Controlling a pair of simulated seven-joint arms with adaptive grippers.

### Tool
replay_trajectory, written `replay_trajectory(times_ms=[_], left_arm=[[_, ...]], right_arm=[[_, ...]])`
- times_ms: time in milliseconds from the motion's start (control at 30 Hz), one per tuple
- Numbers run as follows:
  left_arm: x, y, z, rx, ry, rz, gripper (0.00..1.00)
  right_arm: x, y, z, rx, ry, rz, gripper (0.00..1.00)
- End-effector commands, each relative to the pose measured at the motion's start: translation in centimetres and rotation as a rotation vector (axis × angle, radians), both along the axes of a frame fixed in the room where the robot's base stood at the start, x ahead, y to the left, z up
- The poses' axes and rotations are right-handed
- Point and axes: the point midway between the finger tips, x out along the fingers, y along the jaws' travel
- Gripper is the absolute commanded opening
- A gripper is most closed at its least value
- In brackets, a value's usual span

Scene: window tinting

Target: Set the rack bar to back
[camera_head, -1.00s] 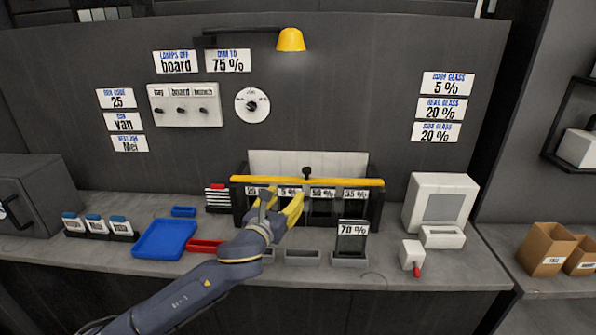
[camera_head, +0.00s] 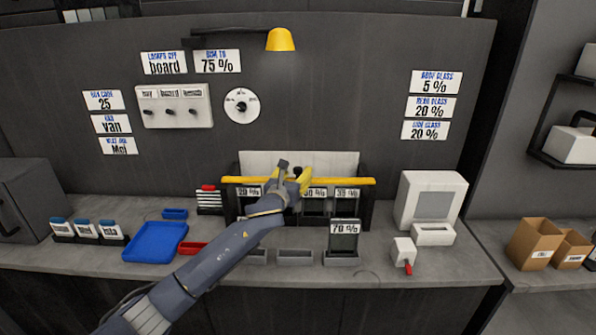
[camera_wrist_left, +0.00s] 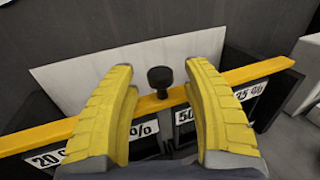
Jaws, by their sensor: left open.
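The yellow rack bar (camera_head: 345,181) runs across the front top of the rack, above the film cards labelled 20 %, 50 % and 35 %. In the left wrist view the bar (camera_wrist_left: 262,70) carries a black knob (camera_wrist_left: 160,78) on a short stem near its middle. A white panel (camera_head: 332,162) stands behind the bar. My left gripper (camera_head: 292,176) is at the bar's middle. In the left wrist view its yellow fingers (camera_wrist_left: 164,90) are open, one on each side of the knob, with visible gaps. The arm hides part of the bar and one card. My right gripper is not in view.
A 70 % card (camera_head: 344,238) stands in a holder in front of the rack. A blue tray (camera_head: 155,241) and a red tray (camera_head: 193,248) lie to the left. A white boxy device (camera_head: 428,200) stands to the right. Wall signs and a yellow lamp (camera_head: 280,40) are above.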

Motion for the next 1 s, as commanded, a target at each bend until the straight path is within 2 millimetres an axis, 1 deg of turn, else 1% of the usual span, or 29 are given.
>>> replay_trajectory(times_ms=[100,300,667,700,1000], left_arm=[[0.9,-0.3,0.0,0.001,0.000,0.001,0.49],[1.6,-0.6,0.0,0.001,0.000,0.000,0.49],[1.8,-0.6,0.0,0.001,0.000,0.000,0.49],[1.8,-0.6,0.0,0.001,0.000,0.000,0.48],[1.7,-0.6,0.0,0.000,0.000,0.000,0.13]], right_arm=[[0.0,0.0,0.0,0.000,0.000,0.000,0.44],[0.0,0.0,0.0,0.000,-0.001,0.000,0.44],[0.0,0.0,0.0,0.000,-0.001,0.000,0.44],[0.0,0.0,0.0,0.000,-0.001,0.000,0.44],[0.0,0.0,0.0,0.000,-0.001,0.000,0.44]])
